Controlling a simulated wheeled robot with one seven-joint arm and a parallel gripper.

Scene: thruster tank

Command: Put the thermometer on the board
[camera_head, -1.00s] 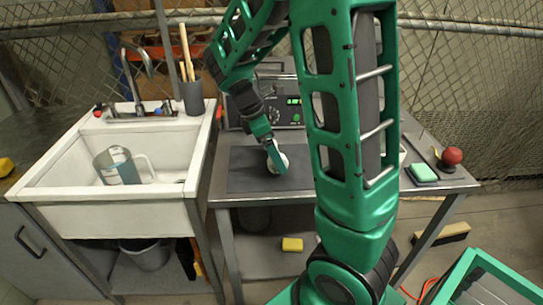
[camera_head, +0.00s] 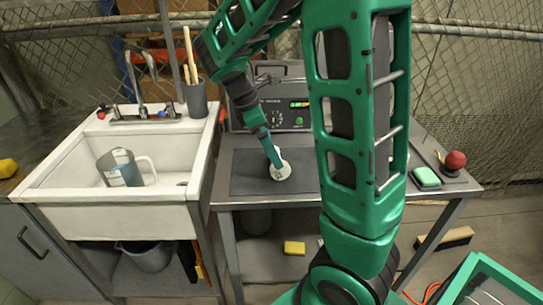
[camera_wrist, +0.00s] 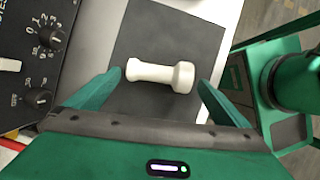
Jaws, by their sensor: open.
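A white, spool-shaped thing with wider ends (camera_wrist: 160,73), likely the thermometer, lies on its side on a flat dark grey board (camera_wrist: 140,30). In the head view its rounded white end (camera_head: 282,173) shows on the board (camera_head: 247,175) on the metal table. My gripper (camera_head: 277,164) is low over it. In the wrist view my gripper (camera_wrist: 160,80) is open, with one green finger beyond each end of the white thing. The left fingertip is close to one end; I cannot tell whether it touches. No scale or marking is readable.
A control box (camera_head: 280,112) with knobs stands behind the board. A white sink (camera_head: 85,215) with a jug (camera_head: 120,168) is at the left. A green sponge (camera_head: 426,177) and a red ball-topped thing (camera_head: 455,160) are at the table's right.

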